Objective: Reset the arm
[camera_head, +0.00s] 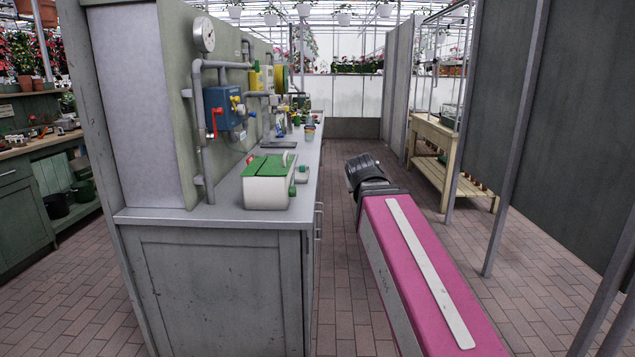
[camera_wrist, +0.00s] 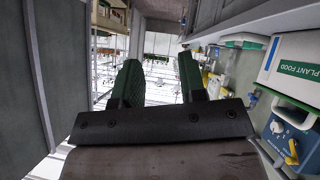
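My arm shows in the head view as a pink link with a white stripe, reaching forward along the aisle right of the grey counter. Its dark end (camera_head: 365,174) is beside the counter's right edge, and the fingers cannot be made out there. In the wrist view my gripper (camera_wrist: 160,82) has two green-padded fingers standing clearly apart. Nothing is seen between them except the bright background. The gripper is open and empty, and touches nothing that I can see.
The grey counter (camera_head: 205,216) holds a white box with a green lid (camera_head: 268,184). Pipes and a blue unit (camera_head: 222,112) are on its back panel. A wooden bench (camera_head: 445,165) and grey partitions (camera_head: 575,130) stand right. Brick floor (camera_head: 340,280) between is free.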

